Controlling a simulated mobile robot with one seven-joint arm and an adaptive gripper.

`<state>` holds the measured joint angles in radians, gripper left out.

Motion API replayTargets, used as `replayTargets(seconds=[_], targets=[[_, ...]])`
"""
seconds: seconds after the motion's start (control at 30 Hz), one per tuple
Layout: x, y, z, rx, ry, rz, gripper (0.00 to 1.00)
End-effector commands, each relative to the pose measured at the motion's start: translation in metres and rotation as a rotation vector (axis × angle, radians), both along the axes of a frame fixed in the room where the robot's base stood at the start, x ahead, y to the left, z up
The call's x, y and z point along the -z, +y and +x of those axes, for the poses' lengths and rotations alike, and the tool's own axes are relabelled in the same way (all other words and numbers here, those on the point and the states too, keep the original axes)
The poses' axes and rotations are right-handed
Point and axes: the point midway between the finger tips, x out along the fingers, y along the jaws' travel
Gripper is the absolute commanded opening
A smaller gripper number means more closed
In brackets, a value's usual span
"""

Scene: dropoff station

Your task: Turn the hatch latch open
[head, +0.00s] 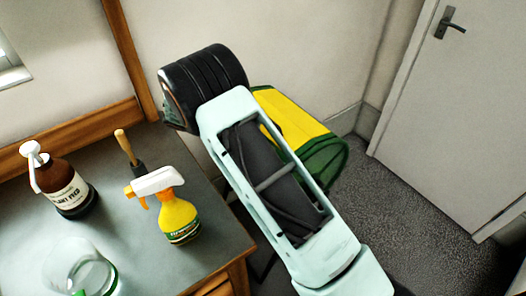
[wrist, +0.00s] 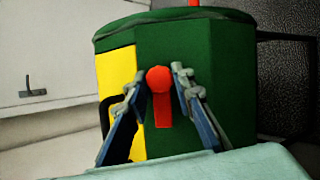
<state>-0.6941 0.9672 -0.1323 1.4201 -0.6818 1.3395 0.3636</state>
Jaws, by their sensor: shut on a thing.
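A red latch (wrist: 162,110) with a round knob at its upper end stands out in the wrist view, its bar pointing down, against a dark green body (wrist: 215,60). A yellow panel (wrist: 116,78) with a dark handle lies left of the latch. My gripper (wrist: 158,88) has one finger on each side of the latch and is shut on it. In the head view the yellow and green body (head: 325,158) shows behind my arm. My arm hides the latch and the gripper there.
A bench (head: 222,240) at the left holds a brown pump bottle (head: 68,195), a yellow spray bottle (head: 178,218), a wooden-handled tool (head: 127,150) and a clear glass vessel (head: 75,268). A grey door (head: 460,110) stands at the right, with bare floor (head: 420,220) before it.

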Motion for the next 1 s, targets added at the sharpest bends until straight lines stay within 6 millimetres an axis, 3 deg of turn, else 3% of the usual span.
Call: replayTargets(seconds=[0.43, 0.47, 0.6, 1.0], targets=[[0.0000, 0.0009, 0.0003, -0.010, 0.005, -0.003, 0.00], [0.0001, 0.0010, 0.0002, -0.010, 0.005, -0.003, 0.25], [0.0000, 0.0008, 0.0002, -0.008, 0.005, -0.003, 0.40], [-0.0055, 0.0081, -0.0004, -0.008, 0.004, -0.002, 0.40]])
